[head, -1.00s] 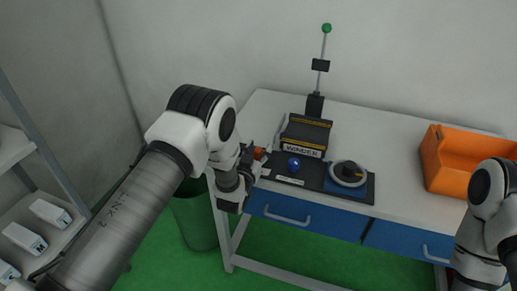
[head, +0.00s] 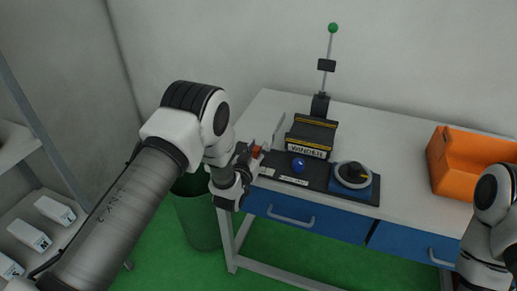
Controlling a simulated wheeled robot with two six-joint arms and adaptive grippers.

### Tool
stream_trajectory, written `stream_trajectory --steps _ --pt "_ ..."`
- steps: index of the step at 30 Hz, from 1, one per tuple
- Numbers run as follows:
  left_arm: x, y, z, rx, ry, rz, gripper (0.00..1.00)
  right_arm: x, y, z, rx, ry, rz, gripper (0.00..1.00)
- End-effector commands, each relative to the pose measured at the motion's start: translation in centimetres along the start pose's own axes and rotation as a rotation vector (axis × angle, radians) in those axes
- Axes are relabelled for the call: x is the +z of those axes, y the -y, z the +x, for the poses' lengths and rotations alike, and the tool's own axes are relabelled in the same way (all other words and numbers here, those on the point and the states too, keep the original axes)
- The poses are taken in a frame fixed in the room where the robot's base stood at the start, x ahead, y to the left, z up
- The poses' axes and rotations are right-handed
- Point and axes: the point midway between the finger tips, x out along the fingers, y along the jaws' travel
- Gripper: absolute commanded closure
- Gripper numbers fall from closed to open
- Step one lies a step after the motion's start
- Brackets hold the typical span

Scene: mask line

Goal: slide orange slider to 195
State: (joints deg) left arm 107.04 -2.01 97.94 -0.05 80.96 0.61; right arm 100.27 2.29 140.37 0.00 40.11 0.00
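The orange slider (head: 257,151) is a small orange piece at the left end of the black panel (head: 315,184) on the table. My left gripper (head: 254,160) is at the slider, its fingertips beside or around it. The arm and gripper body hide part of the slider, and I cannot tell whether the fingers touch it. Any scale or number for the slider is too small to read. My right arm enters at the lower right, but its gripper is out of view.
The panel also carries a blue knob (head: 298,164) and a round dial (head: 352,175). Behind it stands the black winder (head: 310,136) with a green-topped pole (head: 332,28). An orange bin (head: 470,160) is at the right. A green waste bin (head: 196,222) stands left of the table (head: 400,208).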

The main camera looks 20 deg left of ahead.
Motion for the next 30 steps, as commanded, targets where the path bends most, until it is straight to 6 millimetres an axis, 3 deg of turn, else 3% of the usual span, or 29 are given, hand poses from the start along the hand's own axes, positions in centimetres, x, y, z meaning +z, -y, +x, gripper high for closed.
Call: stream_trajectory --steps 9,13,24,30 --pt "0.0 0.0 -0.1 0.0 0.001 0.0 0.5 0.0 0.0 0.0 0.0 0.0 0.0 0.48" --pt "0.1 0.0 -1.0 0.0 0.003 0.0 0.5 0.0 0.0 0.0 0.0 0.0 0.0 0.48" --pt "0.1 0.0 -9.8 0.0 0.005 0.0 0.5 0.0 0.0 0.0 0.0 0.0 0.0 0.48" --pt "0.0 0.0 -12.0 0.0 0.001 0.0 0.5 0.0 0.0 0.0 0.0 0.0 0.0 0.48"
